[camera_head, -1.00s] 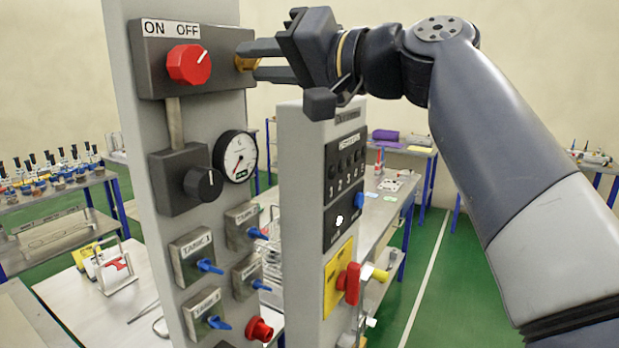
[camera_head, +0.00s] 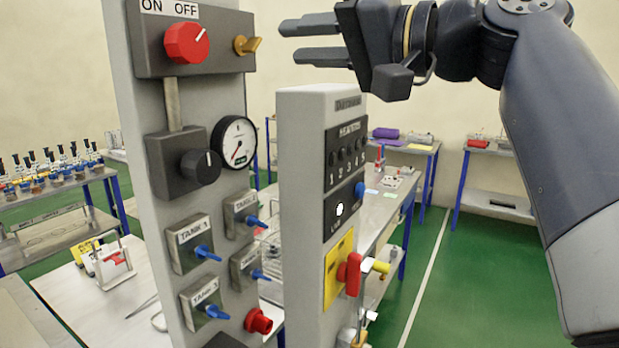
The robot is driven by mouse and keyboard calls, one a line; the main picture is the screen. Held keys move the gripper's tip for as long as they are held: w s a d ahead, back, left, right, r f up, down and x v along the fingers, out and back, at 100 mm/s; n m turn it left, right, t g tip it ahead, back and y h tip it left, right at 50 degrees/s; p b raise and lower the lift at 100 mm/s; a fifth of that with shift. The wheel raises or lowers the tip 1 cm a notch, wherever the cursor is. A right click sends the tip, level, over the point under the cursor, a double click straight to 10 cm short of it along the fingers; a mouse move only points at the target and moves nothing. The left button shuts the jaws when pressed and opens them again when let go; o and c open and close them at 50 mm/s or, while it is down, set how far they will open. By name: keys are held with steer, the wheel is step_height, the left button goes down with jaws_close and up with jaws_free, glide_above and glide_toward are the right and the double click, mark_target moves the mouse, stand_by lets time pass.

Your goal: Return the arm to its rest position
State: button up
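My gripper (camera_head: 312,41) is at the top of the view, pointing left. Its two fingers are apart with nothing between them. My arm reaches in from the right side and bends at the top right. The red ON/OFF knob (camera_head: 187,42) sits on the front of the box.
A second grey post (camera_head: 300,150) with numbered switches and a red-handled valve (camera_head: 351,274) stands below my gripper. The panel also bears a gauge (camera_head: 234,142), a black knob (camera_head: 201,167) and several blue-handled tank valves. Benches stand behind. Open green floor lies at right.

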mark_target(258, 45)
steer(key=b+v, duration=0.1)
steer(key=v, duration=0.3)
steer(key=p+x, duration=0.3)
steer(key=x, duration=0.7)
steer(key=shift+a+r+p, duration=0.1)
steer(key=shift+a+p, duration=0.05)
steer(key=shift+p, duration=0.15)
steer(key=shift+w+a+f, duration=0.2)
steer(key=n+b, duration=0.1)
steer(key=n, duration=0.2)
steer(key=shift+d, duration=0.1)
steer(key=n+b, duration=0.1)
steer(key=n, duration=0.9)
steer(key=shift+r+b, duration=0.1)
steer(key=shift+b, duration=0.25)
steer(key=shift+n, duration=1.7)
steer(key=shift+s, duration=0.1)
